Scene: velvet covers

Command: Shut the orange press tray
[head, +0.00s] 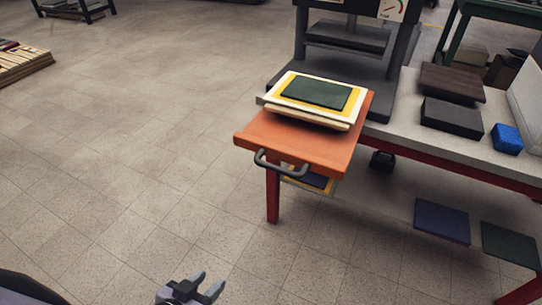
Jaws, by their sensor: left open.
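The orange press tray (275,144) sticks out from the front of the dark grey press (345,72), toward the lower left. A dark curved handle (279,168) is on its front edge. A stack of pale boards with a yellow-bordered sheet and a dark green cover (315,93) lies on the tray. My left gripper (207,287) is at the bottom of the view, over the floor. It is open and empty, well apart from the handle, below and to its left. My right gripper is not in view.
The press stands on a light bench (405,127) with red legs. A black block (452,117), a brown board (452,82) and a blue block (506,138) lie on its right part. Dark covers (442,221) show lower down.

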